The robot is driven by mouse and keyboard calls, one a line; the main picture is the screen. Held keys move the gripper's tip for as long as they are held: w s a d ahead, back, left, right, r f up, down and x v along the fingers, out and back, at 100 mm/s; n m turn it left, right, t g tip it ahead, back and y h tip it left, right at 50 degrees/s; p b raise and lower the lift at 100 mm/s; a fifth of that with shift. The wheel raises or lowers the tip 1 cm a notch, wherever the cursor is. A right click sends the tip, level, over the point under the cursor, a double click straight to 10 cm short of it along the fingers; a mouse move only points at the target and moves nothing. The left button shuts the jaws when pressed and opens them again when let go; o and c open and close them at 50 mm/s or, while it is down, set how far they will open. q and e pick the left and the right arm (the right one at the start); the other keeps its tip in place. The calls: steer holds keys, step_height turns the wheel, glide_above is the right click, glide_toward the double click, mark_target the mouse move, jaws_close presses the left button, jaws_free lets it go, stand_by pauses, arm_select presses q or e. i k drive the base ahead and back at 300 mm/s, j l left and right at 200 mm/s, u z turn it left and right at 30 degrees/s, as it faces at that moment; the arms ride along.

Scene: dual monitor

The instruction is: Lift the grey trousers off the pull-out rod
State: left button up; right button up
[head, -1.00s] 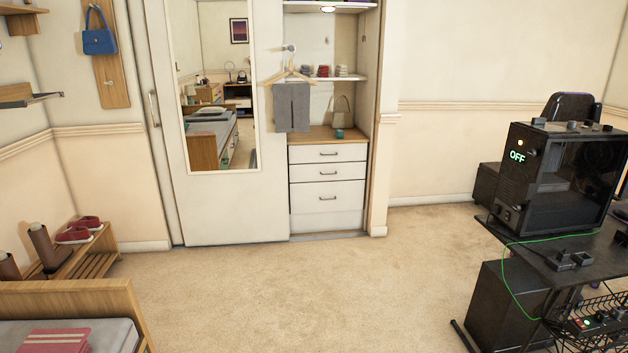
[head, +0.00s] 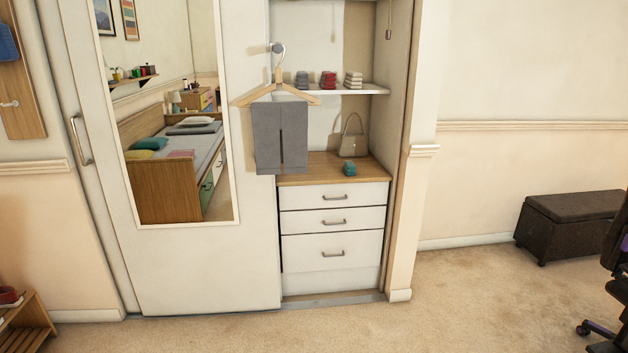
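The grey trousers (head: 281,135) hang folded over a wooden hanger (head: 262,96). The hanger's metal hook goes up to the round end of the pull-out rod (head: 276,48), in front of the wardrobe's open section. The trousers hang clear of the wooden counter, partly in front of the sliding door's edge. Neither of my grippers shows in the head view.
A mirrored sliding door (head: 259,262) covers the wardrobe's left part. Inside are a shelf (head: 378,90) with folded clothes, a beige handbag (head: 353,138), a small teal object (head: 349,169) and white drawers (head: 333,246). Carpet (head: 445,310) in front is clear. A dark ottoman (head: 565,225) stands right.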

mark_target(280, 128)
steer(key=i+u, duration=0.15)
steer(key=i, duration=0.3)
steer(key=i+l+u, duration=0.1)
steer(key=i, duration=0.35)
steer(key=i+l+u, duration=0.15)
steer(key=i, duration=0.3)
steer(key=i+l+u, duration=0.15)
steer(key=i, duration=0.3)
